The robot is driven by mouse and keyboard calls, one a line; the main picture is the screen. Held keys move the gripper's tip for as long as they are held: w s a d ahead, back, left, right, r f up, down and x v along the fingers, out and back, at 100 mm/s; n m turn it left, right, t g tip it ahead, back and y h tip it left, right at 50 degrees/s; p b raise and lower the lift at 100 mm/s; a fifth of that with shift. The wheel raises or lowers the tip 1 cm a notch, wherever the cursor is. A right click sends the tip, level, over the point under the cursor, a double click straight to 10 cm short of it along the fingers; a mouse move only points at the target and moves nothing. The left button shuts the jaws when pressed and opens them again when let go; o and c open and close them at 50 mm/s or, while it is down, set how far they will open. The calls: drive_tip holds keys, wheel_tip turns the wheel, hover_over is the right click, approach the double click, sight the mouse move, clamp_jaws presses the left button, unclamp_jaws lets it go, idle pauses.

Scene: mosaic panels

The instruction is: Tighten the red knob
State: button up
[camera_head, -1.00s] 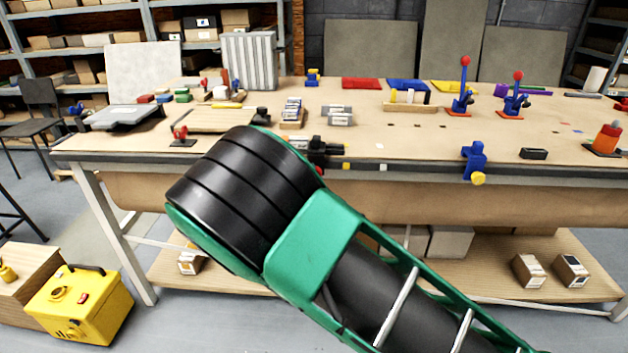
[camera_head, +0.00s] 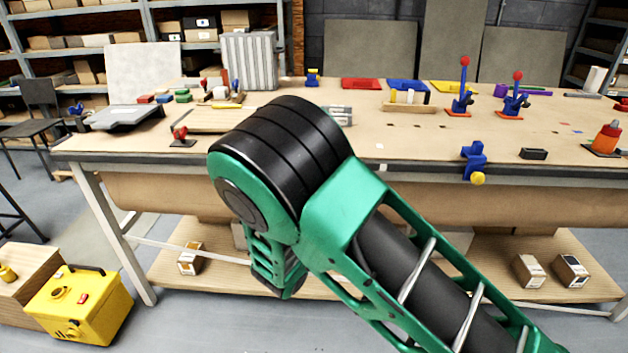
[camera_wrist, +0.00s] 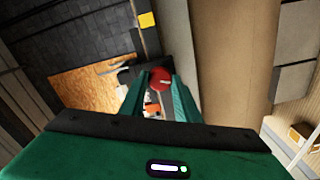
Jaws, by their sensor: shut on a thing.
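The red knob (camera_wrist: 160,77) shows in the wrist view, round and with a small pale mark near its lower edge. My gripper (camera_wrist: 159,84) has its two green fingers on either side of the knob and is shut on it. The fingers cover the knob's left and right edges. In the head view my green and black arm hides the gripper, and I cannot make out this knob there.
The workbench (camera_head: 400,140) carries several fixtures, among them two red-topped levers (camera_head: 465,85) and a blue clamp with a yellow knob (camera_head: 475,162) on its front edge. A yellow block (camera_wrist: 147,20) shows in the wrist view.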

drive_tip(key=shift+f+m, duration=0.15)
drive_tip(key=shift+m, duration=0.55)
drive_tip(key=shift+s+f, duration=0.1)
drive_tip(key=o, duration=1)
drive_tip(key=shift+o, duration=0.2)
drive_tip(key=s, duration=1)
drive_tip(key=shift+s+a, duration=0.2)
drive_tip(key=shift+s, duration=0.1)
